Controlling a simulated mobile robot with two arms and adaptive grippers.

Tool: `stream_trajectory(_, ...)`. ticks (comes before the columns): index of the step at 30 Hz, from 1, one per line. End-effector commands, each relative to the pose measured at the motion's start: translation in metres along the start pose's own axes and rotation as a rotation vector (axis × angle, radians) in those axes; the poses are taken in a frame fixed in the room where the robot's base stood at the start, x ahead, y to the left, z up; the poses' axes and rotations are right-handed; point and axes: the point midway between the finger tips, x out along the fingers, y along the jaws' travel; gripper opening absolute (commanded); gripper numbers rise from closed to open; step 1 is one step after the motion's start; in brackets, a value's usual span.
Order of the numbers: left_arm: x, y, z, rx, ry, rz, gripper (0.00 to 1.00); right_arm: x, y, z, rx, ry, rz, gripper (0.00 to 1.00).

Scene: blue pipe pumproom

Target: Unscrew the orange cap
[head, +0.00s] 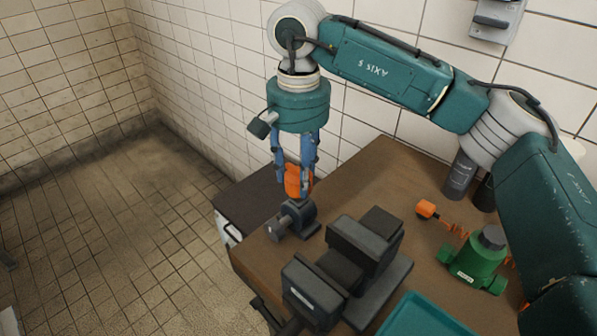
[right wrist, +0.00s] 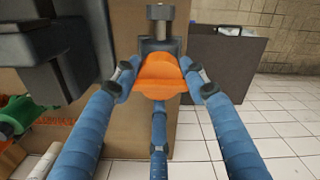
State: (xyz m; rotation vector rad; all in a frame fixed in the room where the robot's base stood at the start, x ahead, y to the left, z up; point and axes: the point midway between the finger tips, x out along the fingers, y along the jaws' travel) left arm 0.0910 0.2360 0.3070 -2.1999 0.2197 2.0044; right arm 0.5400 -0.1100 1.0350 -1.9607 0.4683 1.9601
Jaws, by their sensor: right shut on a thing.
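The orange cap (head: 297,180) sits at the top of a dark grey fitting (head: 296,218) near the left end of the wooden bench. My right gripper (head: 296,182) points down over it, with its blue fingers closed around the cap. In the right wrist view the orange cap (right wrist: 160,77) is between the fingertips, and the grey fitting (right wrist: 160,30) shows beyond it. I cannot tell whether the cap is still seated on the fitting. My left gripper is not in view.
A dark vise (head: 345,262) stands right beside the fitting.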

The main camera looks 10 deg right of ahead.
Motion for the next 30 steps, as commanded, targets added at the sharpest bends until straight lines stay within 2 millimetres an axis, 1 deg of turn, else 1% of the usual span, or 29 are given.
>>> stream_trajectory(1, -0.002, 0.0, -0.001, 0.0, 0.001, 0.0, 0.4, -0.003, 0.0, 0.0, 0.0, 0.0, -0.001, 0.17)
stream_trajectory(9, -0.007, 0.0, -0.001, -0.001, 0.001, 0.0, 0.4, -0.011, 0.0, 0.0, 0.0, 0.0, 0.0, 0.17)
stream_trajectory(22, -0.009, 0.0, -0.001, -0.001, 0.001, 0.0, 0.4, -0.013, 0.0, 0.0, 0.001, 0.0, 0.0, 0.17)
stream_trajectory(30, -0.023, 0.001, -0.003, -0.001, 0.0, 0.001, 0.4, -0.033, 0.0, 0.0, 0.001, 0.0, 0.0, 0.17)
